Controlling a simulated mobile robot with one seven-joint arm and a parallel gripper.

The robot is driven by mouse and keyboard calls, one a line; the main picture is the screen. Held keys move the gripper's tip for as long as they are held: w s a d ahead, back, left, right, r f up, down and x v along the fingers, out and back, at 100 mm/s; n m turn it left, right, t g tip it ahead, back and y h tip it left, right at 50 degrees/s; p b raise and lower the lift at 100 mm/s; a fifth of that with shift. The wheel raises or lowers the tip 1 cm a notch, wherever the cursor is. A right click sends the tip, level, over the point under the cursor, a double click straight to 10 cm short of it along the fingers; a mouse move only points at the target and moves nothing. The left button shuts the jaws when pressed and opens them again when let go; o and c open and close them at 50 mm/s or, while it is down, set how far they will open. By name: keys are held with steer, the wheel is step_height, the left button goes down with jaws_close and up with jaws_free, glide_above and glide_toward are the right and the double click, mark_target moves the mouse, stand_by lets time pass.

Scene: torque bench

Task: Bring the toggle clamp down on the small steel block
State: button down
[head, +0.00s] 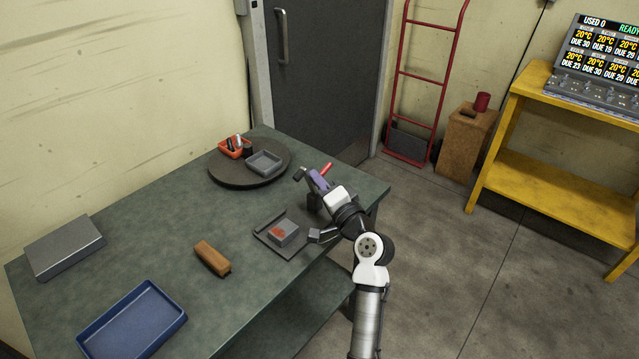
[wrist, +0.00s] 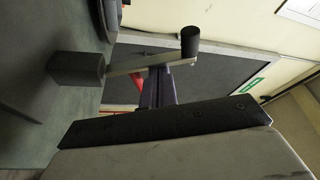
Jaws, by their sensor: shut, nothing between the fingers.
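The small steel block (head: 286,231), grey with a red patch on top, sits on a dark plate (head: 266,240) near the table's right edge. The toggle clamp (head: 318,181) stands just behind it, with a purple body, a red handle (head: 326,168) and a dark tip (head: 300,174). The tip is raised and away from the block. In the wrist view the clamp's metal bar (wrist: 150,68) and black tip (wrist: 190,42) show. My gripper (head: 335,199) is shut and empty, close beside the clamp; contact is unclear. Its dark finger (wrist: 170,122) fills the lower wrist view.
A round turntable (head: 225,178) carries an orange bin (head: 234,150) and a grey tray (head: 264,162). A brown brush-like block (head: 212,258), a blue tray (head: 133,320) and a large grey case (head: 65,247) lie to the left.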

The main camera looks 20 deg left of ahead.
steer(key=shift+s+f+n+b, duration=0.15)
steer(key=shift+n+b, duration=0.15)
steer(key=shift+b, duration=0.3)
steer(key=n+b, duration=0.1)
steer(key=b, duration=0.2)
steer(key=s+f+n+y+b, duration=0.1)
steer(key=b, duration=0.3)
steer(key=shift+s+a+f+n+y, duration=0.1)
steer(key=shift+a+f+n+y, duration=0.1)
steer(key=shift+a+n+y, duration=0.15)
steer(key=n+b, duration=0.1)
steer(key=b, duration=0.1)
steer(key=s+n+b, duration=0.1)
steer(key=n+b, duration=0.1)
steer(key=shift+a+f+g+y+b, duration=0.1)
steer(key=shift+f+g+y+b, duration=0.05)
steer(key=shift+g+y+b, duration=0.2)
steer(key=shift+s+a+f+b, duration=0.15)
steer(key=shift+s+b, duration=0.15)
steer(key=shift+b, duration=0.25)
steer(key=shift+s+a+f+b, duration=0.1)
steer(key=shift+s+f+b, duration=0.15)
steer(key=shift+s+b, duration=0.15)
steer(key=shift+f, duration=0.1)
